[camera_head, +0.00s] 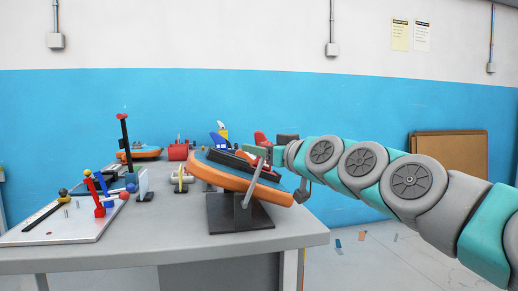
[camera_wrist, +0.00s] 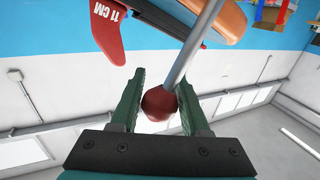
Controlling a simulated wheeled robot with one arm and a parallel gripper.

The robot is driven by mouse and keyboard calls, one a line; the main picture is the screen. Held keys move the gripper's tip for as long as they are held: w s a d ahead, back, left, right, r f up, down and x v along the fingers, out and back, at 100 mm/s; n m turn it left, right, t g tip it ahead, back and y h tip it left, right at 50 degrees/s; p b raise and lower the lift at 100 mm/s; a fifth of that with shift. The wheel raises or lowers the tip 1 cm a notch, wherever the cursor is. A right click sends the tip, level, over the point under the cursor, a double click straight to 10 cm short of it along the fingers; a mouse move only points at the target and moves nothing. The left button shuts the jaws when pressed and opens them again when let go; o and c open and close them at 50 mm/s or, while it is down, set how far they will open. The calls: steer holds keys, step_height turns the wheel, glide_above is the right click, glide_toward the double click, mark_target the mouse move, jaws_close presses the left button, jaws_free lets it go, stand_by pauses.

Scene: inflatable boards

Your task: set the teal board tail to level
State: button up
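A board with an orange edge and dark deck (camera_head: 232,180) sits tilted on a black stand (camera_head: 238,212) near the table's front right; I cannot make out teal on it. A grey lever (camera_head: 250,187) stands at its side. In the wrist view, a red ball knob (camera_wrist: 158,103) on a grey rod (camera_wrist: 195,48) lies between the two green fingers of my gripper (camera_wrist: 160,92). The knob nearly fills the gap; I cannot tell whether both fingers touch it. A red fin (camera_wrist: 108,35) marked "11 CM" is close by.
A white panel (camera_head: 55,222) with coloured knobs and levers lies on the left of the grey table (camera_head: 150,252). Another orange board (camera_head: 148,154) and a red box (camera_head: 179,151) stand further back. Bare tabletop lies in front.

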jaws_close()
stand_by(1.0)
